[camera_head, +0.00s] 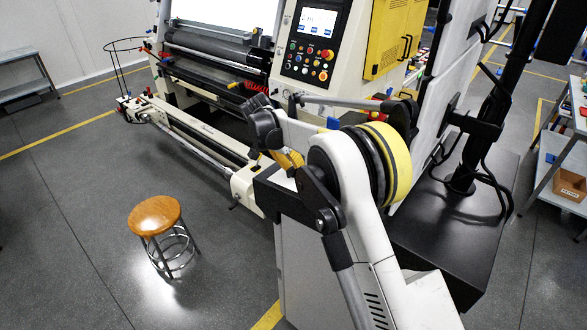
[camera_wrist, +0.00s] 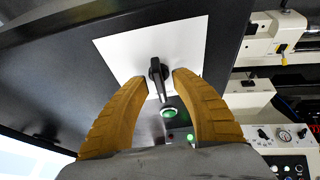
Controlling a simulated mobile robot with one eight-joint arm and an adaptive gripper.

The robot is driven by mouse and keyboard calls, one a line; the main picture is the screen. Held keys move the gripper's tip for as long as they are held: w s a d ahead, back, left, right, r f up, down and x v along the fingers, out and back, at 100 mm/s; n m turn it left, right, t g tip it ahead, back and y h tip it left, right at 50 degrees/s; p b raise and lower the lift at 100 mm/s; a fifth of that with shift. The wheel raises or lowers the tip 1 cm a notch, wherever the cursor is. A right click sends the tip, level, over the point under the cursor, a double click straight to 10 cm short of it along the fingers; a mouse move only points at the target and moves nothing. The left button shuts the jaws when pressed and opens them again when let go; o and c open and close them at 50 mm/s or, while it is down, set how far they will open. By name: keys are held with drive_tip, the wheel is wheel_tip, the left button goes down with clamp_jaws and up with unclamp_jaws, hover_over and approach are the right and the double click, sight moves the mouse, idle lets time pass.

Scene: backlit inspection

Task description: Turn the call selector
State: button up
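The call selector (camera_wrist: 157,75) is a black lever knob on a white plate (camera_wrist: 118,45) in the wrist view. My gripper (camera_wrist: 160,77) is open, with one ochre ribbed finger on each side of the knob. Gaps show between the fingers and the knob; I cannot tell how far the tips are from the plate. In the head view my gripper (camera_head: 288,160) is over the top of a dark-topped cabinet, where a bit of white plate shows. The selector itself is hidden there.
A green-lit button (camera_wrist: 168,112) lies just below the knob between the fingers, with small red and green lights further down. The roll machine's control panel (camera_head: 307,45) stands behind. A wooden-topped stool (camera_head: 155,216) stands on open floor at left.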

clamp_jaws()
drive_tip(key=shift+n, duration=0.3)
drive_tip(key=n+y+b, duration=0.1)
drive_tip(key=n, duration=0.1)
drive_tip(key=n+t+y, duration=0.1)
drive_tip(key=n, duration=0.2)
drive_tip(key=shift+b, duration=0.35)
drive_tip(key=n+y, duration=0.2)
drive_tip(key=n, duration=0.4)
drive_tip(key=shift+b, duration=0.35)
drive_tip(key=shift+y, duration=0.3)
